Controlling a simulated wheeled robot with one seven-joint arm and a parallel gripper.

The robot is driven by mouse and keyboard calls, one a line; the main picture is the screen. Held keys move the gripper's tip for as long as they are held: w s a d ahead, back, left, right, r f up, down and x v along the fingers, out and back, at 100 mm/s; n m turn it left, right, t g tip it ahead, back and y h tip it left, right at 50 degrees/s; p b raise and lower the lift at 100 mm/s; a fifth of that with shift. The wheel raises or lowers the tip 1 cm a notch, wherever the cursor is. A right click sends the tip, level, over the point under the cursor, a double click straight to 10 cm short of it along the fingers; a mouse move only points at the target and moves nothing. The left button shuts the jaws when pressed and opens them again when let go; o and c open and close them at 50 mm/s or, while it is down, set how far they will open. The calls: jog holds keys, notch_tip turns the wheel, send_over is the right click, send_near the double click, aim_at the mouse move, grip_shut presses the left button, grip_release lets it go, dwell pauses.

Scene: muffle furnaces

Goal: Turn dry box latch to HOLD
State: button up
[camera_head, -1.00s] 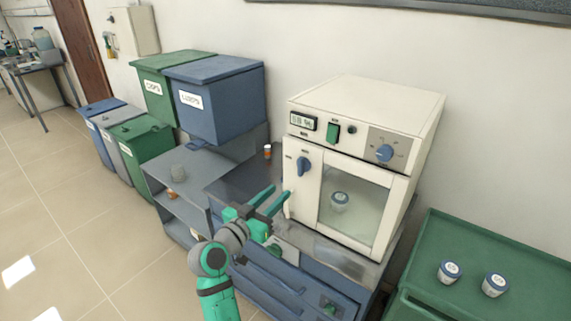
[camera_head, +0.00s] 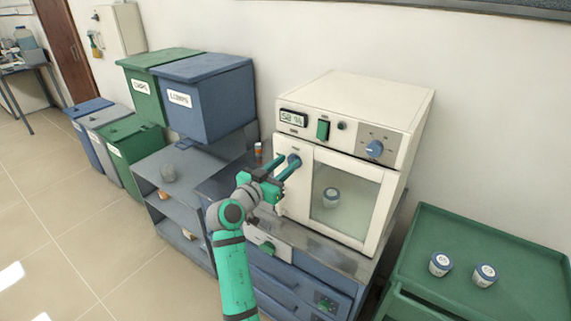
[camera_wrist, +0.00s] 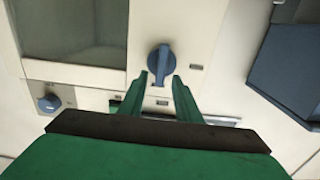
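The dry box (camera_head: 352,105) is a cream cabinet with a glass door on the counter. Its blue latch knob (camera_wrist: 161,63) is on the door's solid strip, lying lengthwise in the wrist view, between two small labels too small to read. In the head view the latch (camera_head: 293,161) is partly hidden by my fingers. My gripper (camera_head: 288,168) is at the latch. In the wrist view my gripper's two green fingers (camera_wrist: 160,82) are apart, with their tips on either side of the knob's near end. I cannot tell whether they touch it.
A white jar (camera_head: 331,198) shows behind the door glass. A blue dial (camera_head: 374,149) and a green switch (camera_head: 323,129) are on the panel above. A small orange-banded bottle (camera_head: 258,153) stands left of the box. A green cart (camera_head: 480,240) with two jars is at right.

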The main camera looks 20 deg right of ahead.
jog(key=shift+w+d, duration=0.2)
jog(key=shift+d, duration=0.15)
grip_shut()
